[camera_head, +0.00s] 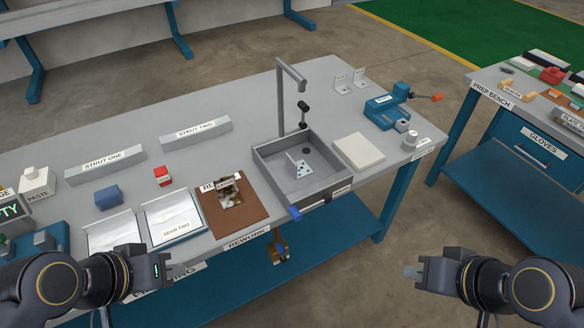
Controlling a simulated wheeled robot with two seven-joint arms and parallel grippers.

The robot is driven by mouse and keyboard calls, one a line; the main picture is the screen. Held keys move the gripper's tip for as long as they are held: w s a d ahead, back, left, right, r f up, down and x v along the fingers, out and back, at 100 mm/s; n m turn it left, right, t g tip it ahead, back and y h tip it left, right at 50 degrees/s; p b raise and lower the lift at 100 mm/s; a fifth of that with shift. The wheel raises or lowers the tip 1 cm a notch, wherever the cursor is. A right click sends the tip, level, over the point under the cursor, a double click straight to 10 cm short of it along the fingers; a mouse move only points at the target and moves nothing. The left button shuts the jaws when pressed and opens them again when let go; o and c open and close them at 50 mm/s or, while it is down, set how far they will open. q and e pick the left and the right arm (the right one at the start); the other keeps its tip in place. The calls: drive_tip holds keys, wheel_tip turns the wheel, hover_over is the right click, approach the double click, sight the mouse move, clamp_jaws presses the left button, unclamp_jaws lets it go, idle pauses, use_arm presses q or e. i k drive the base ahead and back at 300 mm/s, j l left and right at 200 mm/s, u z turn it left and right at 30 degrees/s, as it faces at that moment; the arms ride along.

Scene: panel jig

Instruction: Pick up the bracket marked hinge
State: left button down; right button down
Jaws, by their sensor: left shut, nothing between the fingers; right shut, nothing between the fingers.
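Two small grey L-shaped brackets stand upright at the back right of the bench: a left one (343,86) and a right one (359,79). Each has a small label too small to read, so I cannot tell which is marked hinge. A third angled metal piece (298,164) with dark holes sits in the grey sink tray (326,186). My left gripper (182,270) is shut and empty at the bench's front edge, lower left. My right gripper (410,271) is shut and empty over the floor, in front of the bench. Both are well away from the brackets.
A tall tap (281,100) rises behind the sink. A blue vise (386,113) with an orange-ended handle stands right of the brackets. A pale pad (358,152) lies in front. Strut blocks (196,134) and a brown board (250,210) lie left. A prep bench (487,92) stands right.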

sight(301, 169)
drive_tip(key=i+l+u, duration=0.15)
drive_tip(key=u, duration=0.35)
drive_tip(key=i+l+u, duration=0.15)
drive_tip(key=u, duration=0.3)
drive_tip(key=l+u, duration=0.35)
drive_tip(key=u, duration=0.15)
drive_tip(key=i, duration=0.05)
